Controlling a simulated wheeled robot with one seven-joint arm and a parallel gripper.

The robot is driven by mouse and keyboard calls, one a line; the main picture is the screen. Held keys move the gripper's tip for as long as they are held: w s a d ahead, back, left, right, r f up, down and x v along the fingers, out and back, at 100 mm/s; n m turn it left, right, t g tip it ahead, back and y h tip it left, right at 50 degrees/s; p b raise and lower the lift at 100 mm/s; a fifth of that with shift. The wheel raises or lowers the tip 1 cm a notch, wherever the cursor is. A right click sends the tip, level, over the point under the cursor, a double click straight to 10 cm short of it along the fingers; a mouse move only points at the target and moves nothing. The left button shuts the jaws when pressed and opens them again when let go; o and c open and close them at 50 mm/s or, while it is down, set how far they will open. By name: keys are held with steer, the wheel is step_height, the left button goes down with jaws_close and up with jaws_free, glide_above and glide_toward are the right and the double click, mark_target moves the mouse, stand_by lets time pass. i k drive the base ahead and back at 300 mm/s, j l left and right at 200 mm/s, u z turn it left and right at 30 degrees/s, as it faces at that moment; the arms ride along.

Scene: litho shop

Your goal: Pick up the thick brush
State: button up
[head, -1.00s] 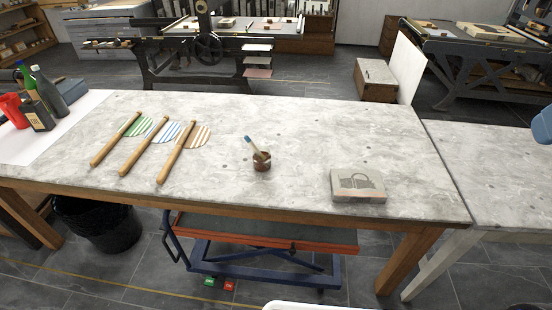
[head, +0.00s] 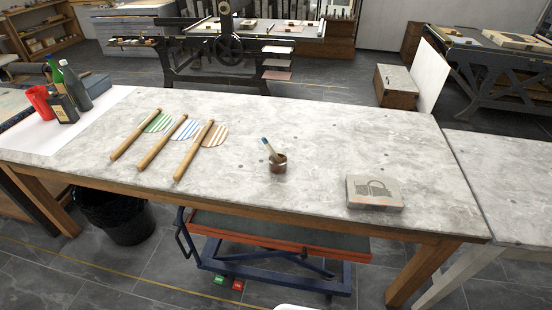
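A thick brush (head: 268,147) with a pale handle and a blue tip leans in a small brown pot (head: 278,163) on the stone-topped table. The handle sticks up and tilts to the left; the lower end is hidden inside the pot. My gripper is not in view.
Several wooden-handled fans (head: 156,122) with striped round ends lie left of the pot on the table (head: 330,135). A grey stone block (head: 374,192) lies to the right. Bottles (head: 75,86) and a red jug (head: 40,101) stand at the far left. The tabletop around the pot is clear.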

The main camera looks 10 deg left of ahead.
mark_target(266, 143)
steer(key=i+j+u, duration=0.2)
steer(key=u, duration=0.2)
steer(key=i+j+u, duration=0.45)
steer(key=u, duration=0.3)
steer(key=i, duration=0.1)
